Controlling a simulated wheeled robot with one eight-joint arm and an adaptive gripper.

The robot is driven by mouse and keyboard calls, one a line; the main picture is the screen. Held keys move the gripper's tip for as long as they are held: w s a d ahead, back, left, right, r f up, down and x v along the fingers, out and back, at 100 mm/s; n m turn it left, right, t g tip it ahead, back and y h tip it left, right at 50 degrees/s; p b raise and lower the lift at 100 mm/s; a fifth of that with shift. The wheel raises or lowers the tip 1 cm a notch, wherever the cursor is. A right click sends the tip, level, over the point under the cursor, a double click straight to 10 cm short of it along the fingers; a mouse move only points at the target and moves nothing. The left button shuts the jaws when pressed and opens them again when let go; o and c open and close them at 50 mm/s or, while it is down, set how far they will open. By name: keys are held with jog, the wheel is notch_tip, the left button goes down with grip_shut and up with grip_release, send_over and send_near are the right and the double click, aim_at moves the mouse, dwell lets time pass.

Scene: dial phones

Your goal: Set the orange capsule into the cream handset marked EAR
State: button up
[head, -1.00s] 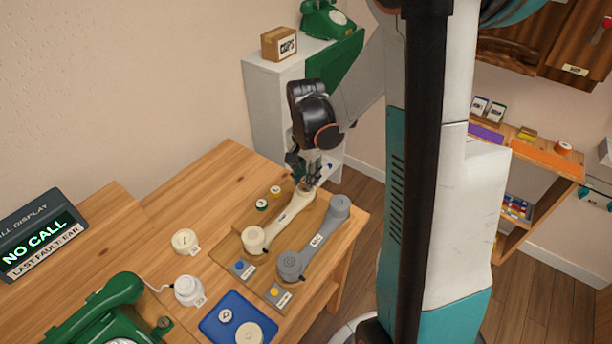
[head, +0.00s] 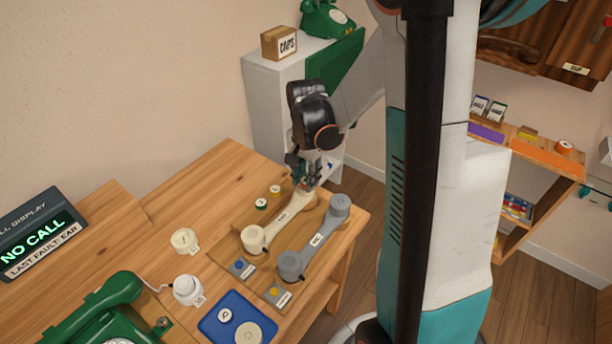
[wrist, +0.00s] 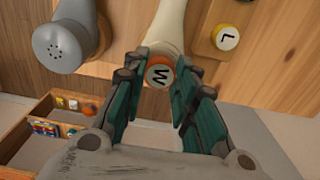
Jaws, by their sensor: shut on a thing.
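The cream handset (head: 282,223) lies on a wooden board on the table, and its far end is under my gripper (head: 309,182). In the wrist view, the orange capsule (wrist: 160,76) has a pale face with a dark letter, like a W or M. It is between the two teal fingers of my gripper (wrist: 163,92), which is shut on it. The capsule is at the end of the cream handset (wrist: 163,25), overlapping it in view. I cannot tell how deep it sits. The EAR mark is too small to read.
A grey handset (head: 315,240) lies parallel, close on the right. A blue tray (head: 236,322) with round parts and a green phone (head: 105,312) are nearer. The display (head: 40,233) reads NO CALL, LAST FAULT: EAR.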

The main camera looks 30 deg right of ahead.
jog(key=shift+f, duration=0.3)
jog(key=o, duration=1)
jog(key=shift+o, duration=0.2)
jog(key=shift+r, duration=0.1)
notch_tip(320, 180, up, 12)
